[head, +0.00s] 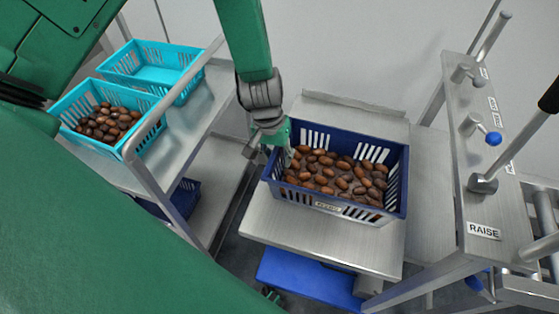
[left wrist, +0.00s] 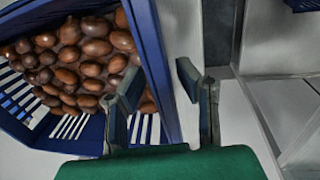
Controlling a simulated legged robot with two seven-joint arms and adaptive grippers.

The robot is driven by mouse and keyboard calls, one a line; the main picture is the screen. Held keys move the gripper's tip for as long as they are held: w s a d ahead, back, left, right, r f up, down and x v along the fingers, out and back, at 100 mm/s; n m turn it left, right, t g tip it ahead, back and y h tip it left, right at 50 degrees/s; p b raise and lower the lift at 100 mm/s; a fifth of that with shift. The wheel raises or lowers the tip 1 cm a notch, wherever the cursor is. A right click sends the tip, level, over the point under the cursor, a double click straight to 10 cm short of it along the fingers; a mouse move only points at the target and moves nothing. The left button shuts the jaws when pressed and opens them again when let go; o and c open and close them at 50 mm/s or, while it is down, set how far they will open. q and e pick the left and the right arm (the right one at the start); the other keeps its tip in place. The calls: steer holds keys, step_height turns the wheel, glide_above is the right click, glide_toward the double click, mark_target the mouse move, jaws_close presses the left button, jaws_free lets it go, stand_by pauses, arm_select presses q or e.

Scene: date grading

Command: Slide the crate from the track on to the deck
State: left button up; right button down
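The dark blue crate (head: 333,207), full of brown dates, sits on a grey metal surface (head: 310,240) in the middle of the head view. I cannot tell whether this surface is the track or the deck. My left gripper (head: 273,145) is at the crate's left wall. In the left wrist view the crate's wall (left wrist: 152,50) passes between the fingers of my left gripper (left wrist: 165,105). One finger is over the dates inside, the other outside with a gap to the wall. The gripper is open. My right gripper is not in view.
A metal rack at left holds two turquoise crates, one with dates (head: 145,138), one empty (head: 190,88). A dark blue crate (head: 186,195) is lower down. At right stands a control panel with levers and a RAISE label (head: 484,231). A bright blue block (head: 300,277) is below the surface.

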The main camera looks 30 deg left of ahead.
arm_select(q)
step_height(320, 180, up, 9)
steer(key=a, duration=0.2)
steer(key=shift+s+r, duration=0.15)
steer(key=shift+s, duration=0.05)
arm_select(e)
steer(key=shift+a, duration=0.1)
arm_select(q)
steer(key=shift+s, duration=0.1)
